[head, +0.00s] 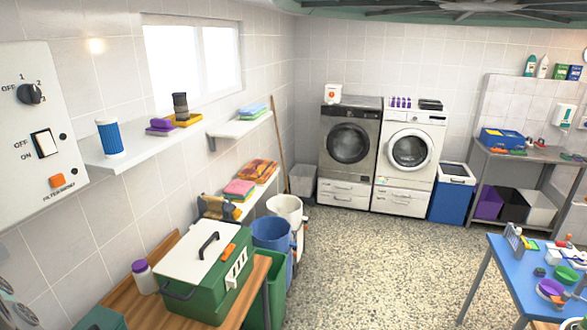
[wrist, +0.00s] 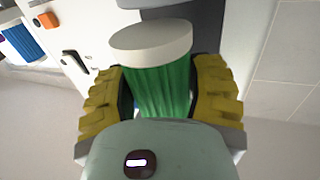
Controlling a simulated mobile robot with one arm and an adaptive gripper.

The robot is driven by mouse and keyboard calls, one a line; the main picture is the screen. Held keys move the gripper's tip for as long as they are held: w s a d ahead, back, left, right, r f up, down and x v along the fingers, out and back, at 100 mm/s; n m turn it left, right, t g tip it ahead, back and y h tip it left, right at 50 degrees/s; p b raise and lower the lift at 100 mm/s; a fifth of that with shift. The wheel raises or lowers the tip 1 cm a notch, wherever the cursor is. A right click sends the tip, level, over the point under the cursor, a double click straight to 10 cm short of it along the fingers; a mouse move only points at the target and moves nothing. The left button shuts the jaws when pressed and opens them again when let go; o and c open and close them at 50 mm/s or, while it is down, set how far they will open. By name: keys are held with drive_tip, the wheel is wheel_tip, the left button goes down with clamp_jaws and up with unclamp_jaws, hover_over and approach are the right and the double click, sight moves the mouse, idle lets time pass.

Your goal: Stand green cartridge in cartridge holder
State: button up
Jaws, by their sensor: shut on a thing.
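The green cartridge (wrist: 158,85) is a ribbed green cylinder with a cream end cap (wrist: 150,38). In the wrist view it sits between the yellow, ridged fingers of my gripper (wrist: 160,90), which is shut on it. Its lower part is hidden behind the pale green gripper body. I cannot make out my gripper or the green cartridge in the head view. A blue ribbed cartridge with pale ends (head: 110,138) stands upright on the wall shelf; it seems to show at the left of the wrist view (wrist: 18,42). I cannot tell which thing is the cartridge holder.
A white switch panel (head: 32,115) is on the left wall; it also shows in the wrist view (wrist: 100,30). The white shelf (head: 135,150) holds sponges (head: 160,127) and a dark cylinder (head: 180,106) farther along. A green box (head: 205,285) stands on a wooden bench below.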

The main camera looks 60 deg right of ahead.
drive_tip(key=shift+w+a+f, duration=0.1)
drive_tip(key=shift+w+a, duration=0.2)
drive_tip(key=shift+w, duration=0.55)
drive_tip(key=shift+w+a+f, duration=0.1)
drive_tip(key=shift+w+a, duration=0.2)
drive_tip(key=shift+w, duration=0.5)
drive_tip(key=shift+w+f+b, duration=0.15)
drive_tip(key=shift+f+b, duration=0.05)
drive_tip(key=shift+b, duration=0.2)
drive_tip(key=shift+f+b, duration=0.75)
drive_tip(key=shift+b, duration=0.05)
drive_tip(key=o, duration=1.3)
drive_tip(key=s, duration=0.7)
drive_tip(key=shift+s, duration=0.3)
